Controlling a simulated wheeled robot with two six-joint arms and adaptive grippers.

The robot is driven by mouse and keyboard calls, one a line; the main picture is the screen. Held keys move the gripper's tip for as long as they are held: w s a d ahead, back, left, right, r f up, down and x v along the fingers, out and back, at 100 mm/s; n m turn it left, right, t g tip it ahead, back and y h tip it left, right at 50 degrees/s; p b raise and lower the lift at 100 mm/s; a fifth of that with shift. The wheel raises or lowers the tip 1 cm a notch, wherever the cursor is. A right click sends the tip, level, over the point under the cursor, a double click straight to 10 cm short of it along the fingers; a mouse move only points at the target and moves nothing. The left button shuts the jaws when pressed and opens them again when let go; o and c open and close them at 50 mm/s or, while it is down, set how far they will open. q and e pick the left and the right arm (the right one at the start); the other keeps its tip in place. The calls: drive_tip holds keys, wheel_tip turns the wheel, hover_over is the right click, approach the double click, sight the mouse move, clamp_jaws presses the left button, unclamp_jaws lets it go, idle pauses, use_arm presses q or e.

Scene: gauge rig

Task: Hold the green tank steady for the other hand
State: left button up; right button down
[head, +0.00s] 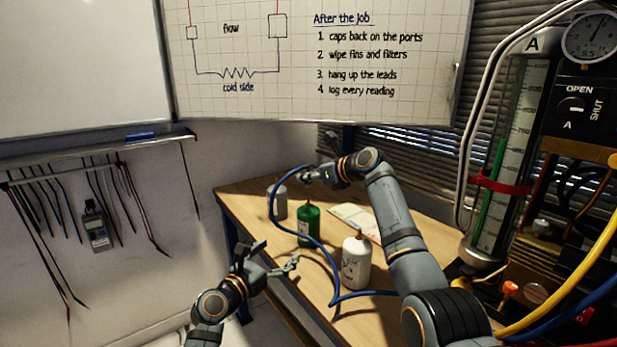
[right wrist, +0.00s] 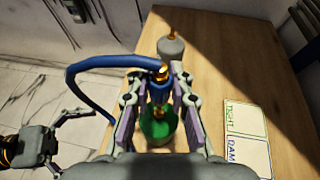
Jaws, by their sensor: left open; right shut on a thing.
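The green tank (head: 309,228) stands upright on the wooden bench, with a brass fitting on top. In the right wrist view the tank (right wrist: 157,130) shows below and between my right fingers. My right gripper (head: 307,177) is shut on the end of the blue hose (right wrist: 100,66), above the tank. I cannot tell whether the hose end touches the tank's fitting. My left gripper (head: 281,252) is open and empty, left of and lower than the tank in the head view, near the bench's front edge. It is apart from the tank.
A grey tank (head: 278,203) stands behind the green one, and a white tank (head: 356,262) stands nearer. The blue hose loops across the bench between them. A paper card (right wrist: 246,133) lies to the right. A gauge column (head: 505,150) stands at the right.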

drive_tip(key=shift+r, duration=0.1)
wheel_tip(320, 180, up, 7)
drive_tip(key=p, duration=0.7)
drive_tip(key=shift+r+p, duration=0.2)
drive_tip(key=shift+p, duration=0.1)
drive_tip(key=shift+f, duration=0.1)
